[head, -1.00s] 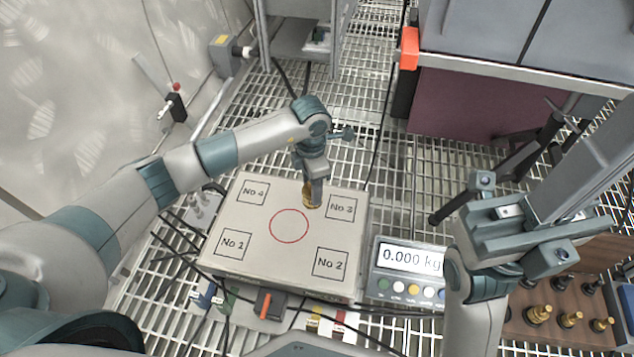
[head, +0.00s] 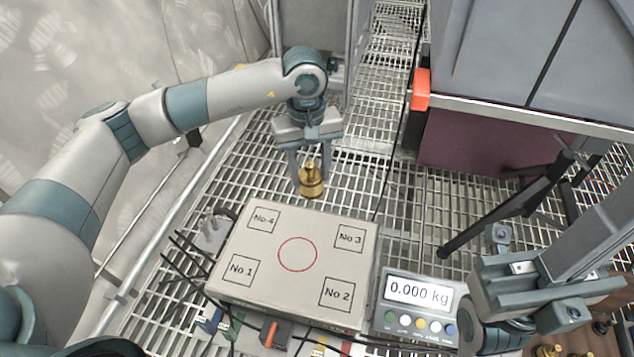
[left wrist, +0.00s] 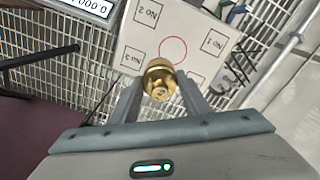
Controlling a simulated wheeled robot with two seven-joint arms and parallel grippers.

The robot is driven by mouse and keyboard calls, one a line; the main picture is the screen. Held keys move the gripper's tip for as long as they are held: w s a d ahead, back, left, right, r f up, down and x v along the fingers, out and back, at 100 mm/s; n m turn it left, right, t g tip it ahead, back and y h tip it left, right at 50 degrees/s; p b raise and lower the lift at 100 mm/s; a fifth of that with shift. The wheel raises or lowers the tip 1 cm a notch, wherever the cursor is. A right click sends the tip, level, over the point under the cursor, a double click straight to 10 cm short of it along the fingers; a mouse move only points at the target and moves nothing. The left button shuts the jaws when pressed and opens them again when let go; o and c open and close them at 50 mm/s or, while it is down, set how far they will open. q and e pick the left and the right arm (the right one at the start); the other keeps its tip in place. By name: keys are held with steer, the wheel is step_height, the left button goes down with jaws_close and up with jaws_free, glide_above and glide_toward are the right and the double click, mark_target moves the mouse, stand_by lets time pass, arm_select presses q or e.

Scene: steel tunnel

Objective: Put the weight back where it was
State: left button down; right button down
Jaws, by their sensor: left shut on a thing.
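My left gripper (head: 309,172) is shut on a brass weight (head: 311,186) and holds it upright in the air, beyond the far edge of the white platform (head: 262,283). The left wrist view shows the weight (left wrist: 159,80) between the two fingers. The platform top bears a red circle (head: 297,254) and squares marked No 1 to No 4, all bare. A scale display (head: 419,291) reads 0.000 kg. My right gripper (head: 550,290) is at the right above a board with other weights; whether its jaws are open is unclear.
Several brass weights (head: 550,351) stand at the lower right, partly hidden by my right arm. A dark cabinet with an orange corner (head: 420,90) stands at the back right. Cables (head: 185,255) lie left of the platform. Grating floor surrounds it.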

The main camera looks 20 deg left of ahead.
arm_select(q)
step_height(320, 180, up, 6)
steer(key=s+a+m, duration=0.1)
steer(key=s+m, duration=0.2)
steer(key=m, duration=0.3)
steer(key=shift+a+m, duration=0.35)
steer(key=shift+m, duration=0.05)
steer(key=shift+w+d, duration=0.1)
